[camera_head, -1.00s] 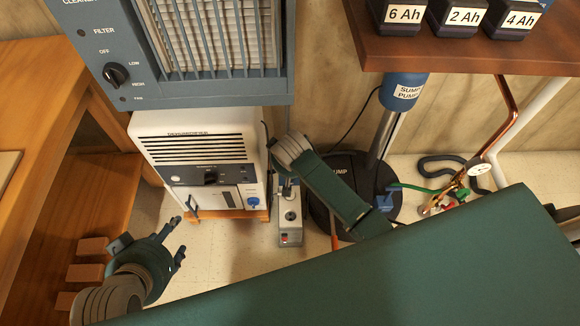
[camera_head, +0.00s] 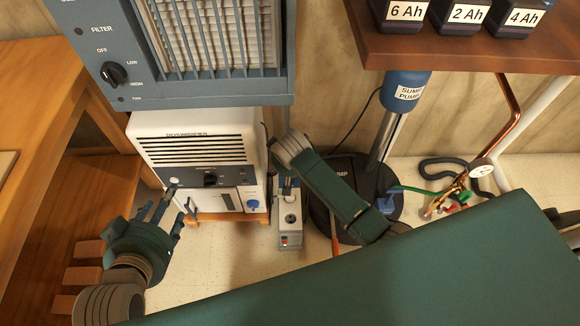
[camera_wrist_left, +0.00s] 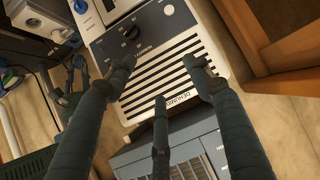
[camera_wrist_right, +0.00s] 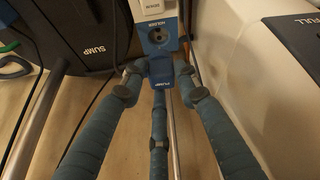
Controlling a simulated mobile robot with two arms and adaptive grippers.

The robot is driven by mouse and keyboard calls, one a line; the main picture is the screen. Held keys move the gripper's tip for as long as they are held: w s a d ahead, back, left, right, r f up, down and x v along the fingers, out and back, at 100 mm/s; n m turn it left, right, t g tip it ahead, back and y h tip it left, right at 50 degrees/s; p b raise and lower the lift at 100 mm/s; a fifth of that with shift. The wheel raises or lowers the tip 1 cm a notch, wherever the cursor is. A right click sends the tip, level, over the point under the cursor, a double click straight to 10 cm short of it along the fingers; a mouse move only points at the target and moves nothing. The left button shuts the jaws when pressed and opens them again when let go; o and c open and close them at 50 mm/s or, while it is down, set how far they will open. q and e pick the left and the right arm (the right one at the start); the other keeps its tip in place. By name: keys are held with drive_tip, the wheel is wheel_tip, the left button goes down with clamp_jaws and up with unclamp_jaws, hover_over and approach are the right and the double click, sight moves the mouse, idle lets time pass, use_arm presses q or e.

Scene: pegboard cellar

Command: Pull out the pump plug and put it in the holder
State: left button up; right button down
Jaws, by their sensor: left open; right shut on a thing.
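In the right wrist view, my right gripper (camera_wrist_right: 160,88) is shut on the blue pump plug (camera_wrist_right: 160,74), whose label reads PUMP. The blue holder (camera_wrist_right: 157,38), labelled HOLDER, lies just beyond the plug; I cannot tell whether they touch. A grey outlet strip (camera_head: 289,222) with a red switch stands on the floor below that gripper, with an empty-looking socket facing up. My left gripper (camera_head: 170,208) is open and empty in front of the dehumidifier (camera_head: 190,135); its spread fingers face the dehumidifier in the left wrist view (camera_wrist_left: 160,75).
The black sump lid (camera_head: 330,205) and the blue-topped sump pump (camera_head: 404,90) stand right of the strip. A wooden shelf (camera_head: 450,50) with battery packs overhangs them.

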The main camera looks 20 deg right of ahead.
drive_tip(key=shift+w+d+f, duration=0.1)
drive_tip(key=shift+w+f, duration=0.2)
drive_tip(key=shift+w+d+f+b, duration=0.1)
drive_tip(key=shift+w+f+b, duration=0.2)
drive_tip(key=shift+b, duration=0.25)
use_arm(q)
drive_tip(key=w+d+r+t+h, duration=0.1)
drive_tip(key=w+r+t, duration=0.3)
drive_tip(key=r, duration=0.5)
drive_tip(key=shift+w+d+r+t+h+b, duration=0.35)
drive_tip(key=shift+d+t, duration=0.25)
drive_tip(key=shift+d, duration=0.2)
use_arm(e)
drive_tip(key=shift+w+d+f, duration=0.15)
drive_tip(key=shift+w+f, duration=0.15)
drive_tip(key=shift+w, duration=0.2)
use_arm(q)
drive_tip(key=shift+r, duration=0.1)
use_arm(e)
drive_tip(key=shift+f, duration=0.1)
